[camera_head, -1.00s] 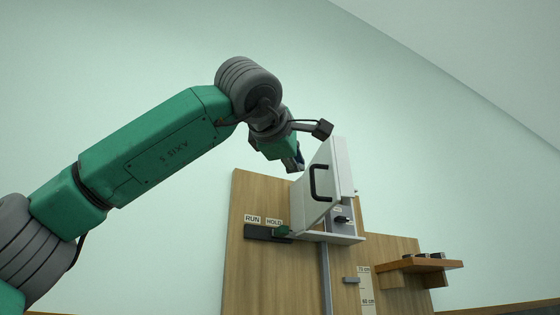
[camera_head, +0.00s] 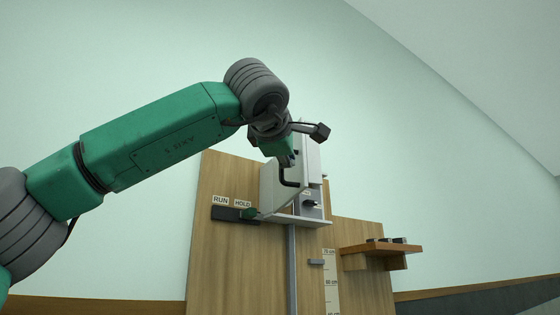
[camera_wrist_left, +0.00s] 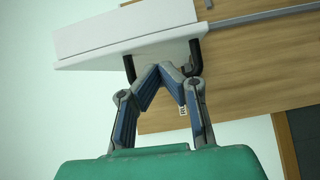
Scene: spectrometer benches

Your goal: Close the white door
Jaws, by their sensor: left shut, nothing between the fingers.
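The white door (camera_head: 271,191) stands open on its white housing (camera_head: 311,165), mounted on a wooden board. Its black handle (camera_head: 290,183) shows below my left gripper (camera_head: 291,160), which hides the handle's upper part in the head view. In the left wrist view, the door (camera_wrist_left: 150,47) lies beyond my gripper (camera_wrist_left: 160,70). The gripper's fingers are shut together and empty, with the fingertips between the two ends of the handle (camera_wrist_left: 195,57). I cannot tell whether they touch the handle or the door. My right gripper is out of view.
The wooden board (camera_head: 235,265) carries a dark slider strip (camera_head: 228,214) marked RUN and HOLD, with a green knob (camera_head: 250,212). Below are a grey vertical rail (camera_head: 291,265) and a height scale (camera_head: 330,280). A wooden shelf (camera_head: 380,249) with small dark items juts out at right.

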